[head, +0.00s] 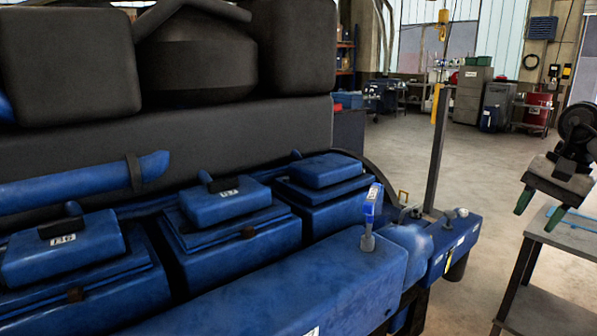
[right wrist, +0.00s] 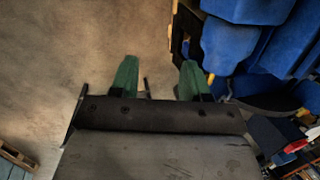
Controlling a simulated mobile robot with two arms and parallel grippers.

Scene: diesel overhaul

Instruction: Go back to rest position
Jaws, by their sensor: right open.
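My right gripper (head: 537,206) is at the right edge of the head view, in front of and above a grey work table. Its two green fingertips are spread apart with nothing between them. In the right wrist view the open fingers (right wrist: 160,78) point over bare concrete floor, with blue engine parts to their right. My left gripper is not in view.
A large blue diesel engine (head: 300,285) fills the left and middle of the head view. The grey table (head: 565,232) stands at the right, with a blue item on it. Open floor (head: 470,165) lies behind, with cabinets (head: 467,95) at the back.

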